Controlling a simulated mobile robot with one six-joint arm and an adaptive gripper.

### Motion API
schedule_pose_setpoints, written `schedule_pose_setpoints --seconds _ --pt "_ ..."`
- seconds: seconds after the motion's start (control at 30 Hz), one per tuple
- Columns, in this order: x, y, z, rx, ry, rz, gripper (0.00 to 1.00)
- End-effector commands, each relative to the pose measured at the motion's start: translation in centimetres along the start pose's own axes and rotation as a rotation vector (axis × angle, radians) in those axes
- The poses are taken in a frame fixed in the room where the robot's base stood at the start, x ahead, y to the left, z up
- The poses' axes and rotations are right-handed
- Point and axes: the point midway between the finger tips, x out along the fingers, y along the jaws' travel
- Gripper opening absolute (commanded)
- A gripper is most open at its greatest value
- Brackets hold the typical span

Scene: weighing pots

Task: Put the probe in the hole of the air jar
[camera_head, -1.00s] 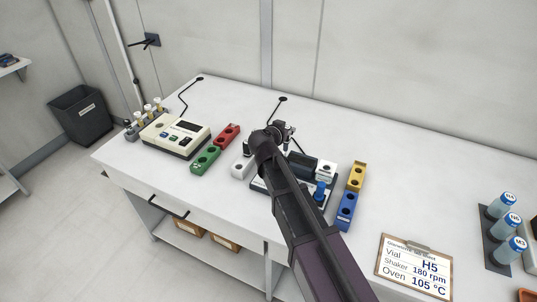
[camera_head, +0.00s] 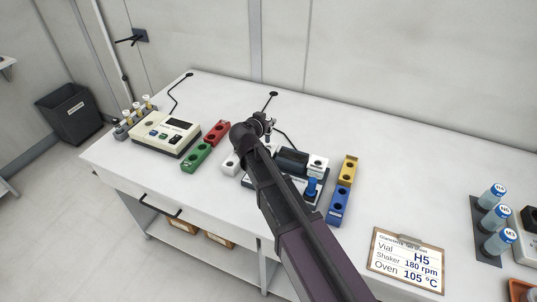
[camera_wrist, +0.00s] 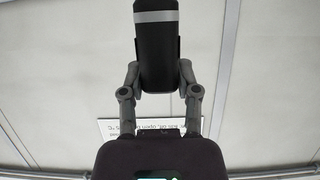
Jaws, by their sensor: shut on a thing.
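I cannot single out the air jar: no label that reads air is legible. Red (camera_head: 217,131), green (camera_head: 196,157), white (camera_head: 318,166), yellow (camera_head: 347,169) and blue (camera_head: 339,205) blocks with holes stand on the bench.
A beige meter (camera_head: 166,133) and a vial rack (camera_head: 133,116) stand on the left. The dark meter (camera_head: 312,188) is partly under my arm. The back right bench is clear.

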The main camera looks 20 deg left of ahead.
Motion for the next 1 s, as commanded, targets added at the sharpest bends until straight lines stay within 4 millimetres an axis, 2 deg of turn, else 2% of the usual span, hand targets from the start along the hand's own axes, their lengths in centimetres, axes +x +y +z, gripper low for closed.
schedule_pose_setpoints --seconds 0.2,0.4,0.83,1.0 --pt "-0.8 0.0 -2.3 0.001 0.004 0.001 0.0" --pt "-1.2 0.0 -3.4 0.001 0.007 0.002 0.0" --pt "-1.1 0.1 -3.2 0.002 0.008 0.003 0.0" --pt "-0.7 0.1 -2.5 0.002 0.008 0.003 0.0"
